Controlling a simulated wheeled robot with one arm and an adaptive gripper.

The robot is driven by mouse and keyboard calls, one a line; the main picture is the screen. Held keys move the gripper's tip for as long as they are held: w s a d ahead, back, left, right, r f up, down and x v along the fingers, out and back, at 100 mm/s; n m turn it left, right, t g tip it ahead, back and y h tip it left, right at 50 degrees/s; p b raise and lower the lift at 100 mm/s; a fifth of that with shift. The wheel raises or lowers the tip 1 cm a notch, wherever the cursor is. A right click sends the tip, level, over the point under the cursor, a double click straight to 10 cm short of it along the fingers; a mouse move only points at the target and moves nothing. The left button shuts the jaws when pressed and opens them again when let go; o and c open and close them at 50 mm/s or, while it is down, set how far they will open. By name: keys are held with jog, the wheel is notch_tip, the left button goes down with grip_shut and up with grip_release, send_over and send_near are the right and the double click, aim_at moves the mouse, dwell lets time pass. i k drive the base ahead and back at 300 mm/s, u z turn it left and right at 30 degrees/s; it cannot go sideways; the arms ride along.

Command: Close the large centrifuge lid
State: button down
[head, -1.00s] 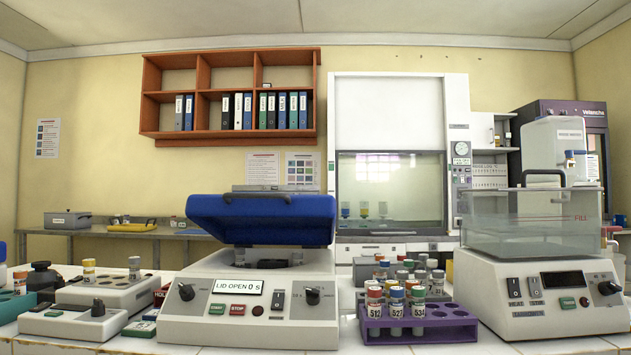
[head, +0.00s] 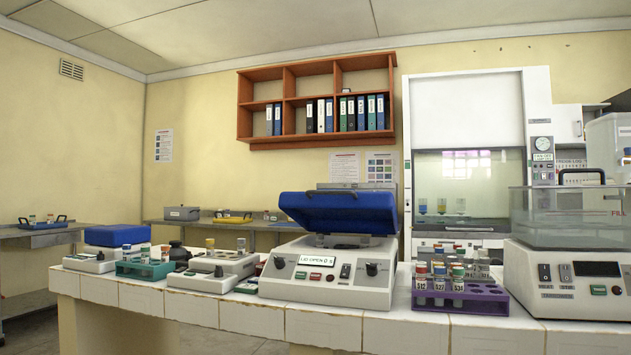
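The large centrifuge (head: 330,283) stands on the white-tiled bench near the middle of the head view. Its blue lid (head: 338,211) is raised and tilted above the open bowl, with a dark handle along its top front edge. The display (head: 316,261) on its front panel reads "LID OPEN 0 S". Green and red buttons and dark knobs sit on the same panel. My gripper is not in view.
A purple rack (head: 468,299) with capped tubes stands right of the centrifuge, and a water bath (head: 570,235) stands further right. Small devices and a green tube rack (head: 146,270) stand left. Floor shows at the lower left.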

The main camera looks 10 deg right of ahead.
aim_at(321, 212)
jog(key=u, duration=0.6)
jog(key=i, duration=0.6)
jog(key=u, duration=0.7)
jog(key=i, duration=0.65)
jog(key=z, duration=0.15)
